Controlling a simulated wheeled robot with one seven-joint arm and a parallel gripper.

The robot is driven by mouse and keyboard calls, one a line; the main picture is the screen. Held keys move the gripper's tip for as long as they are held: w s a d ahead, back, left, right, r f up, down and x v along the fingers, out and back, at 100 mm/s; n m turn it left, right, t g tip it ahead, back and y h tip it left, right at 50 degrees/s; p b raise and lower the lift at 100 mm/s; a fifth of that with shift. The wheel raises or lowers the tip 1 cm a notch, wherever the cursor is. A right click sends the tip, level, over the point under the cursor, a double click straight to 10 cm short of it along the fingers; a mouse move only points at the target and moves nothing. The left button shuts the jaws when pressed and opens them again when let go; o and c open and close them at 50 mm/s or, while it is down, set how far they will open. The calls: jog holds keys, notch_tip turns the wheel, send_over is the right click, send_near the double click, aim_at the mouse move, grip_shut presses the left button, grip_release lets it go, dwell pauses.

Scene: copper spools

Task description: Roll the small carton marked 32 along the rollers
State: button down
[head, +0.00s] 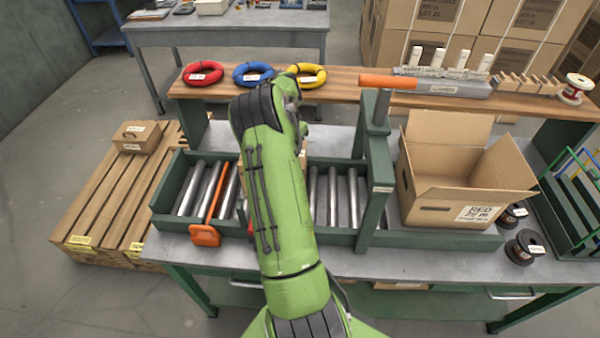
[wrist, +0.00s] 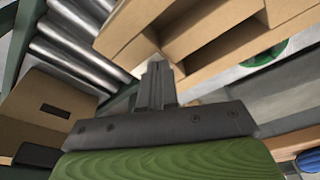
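Cardboard shows on the roller bed behind my arm in the head view, with its edge (head: 303,152) visible just right of the arm; most of it is hidden and I read no number on it. In the wrist view a brown carton with a dark slot (wrist: 48,108) lies at the left beside the rollers (wrist: 62,48). A small carton (head: 137,136) with a white label stands on the pallet at the left; its number is too small to read. My gripper (wrist: 155,85) shows its dark fingers close together near tan board-like edges; whether they hold anything is unclear. In the head view my arm hides it.
The roller bed's green side rail (head: 165,195) surrounds the rollers. An orange-handled lever (head: 206,234) lies across the left part. A green post with an orange bar (head: 388,82) and an open carton (head: 430,212) stand right. Coloured rings (head: 203,74) lie on the rear shelf.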

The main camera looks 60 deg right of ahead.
jog(key=w+a+p, duration=0.2)
jog(key=w+a, duration=0.2)
jog(key=w, duration=0.3)
jog(key=w+a+p, duration=0.2)
jog(key=w+a, duration=0.2)
jog(key=w, duration=0.4)
jog(key=shift+w+a+f+p, duration=0.15)
jog(key=shift+w+f+p, duration=0.1)
jog(key=shift+f+p, duration=0.1)
dwell(0.5)
dwell(0.3)
jog(key=d+p+v, duration=0.1)
jog(key=p+v, duration=0.2)
jog(key=v, duration=0.5)
jog(key=shift+d+r+p, duration=0.35)
jog(key=shift+d, duration=0.15)
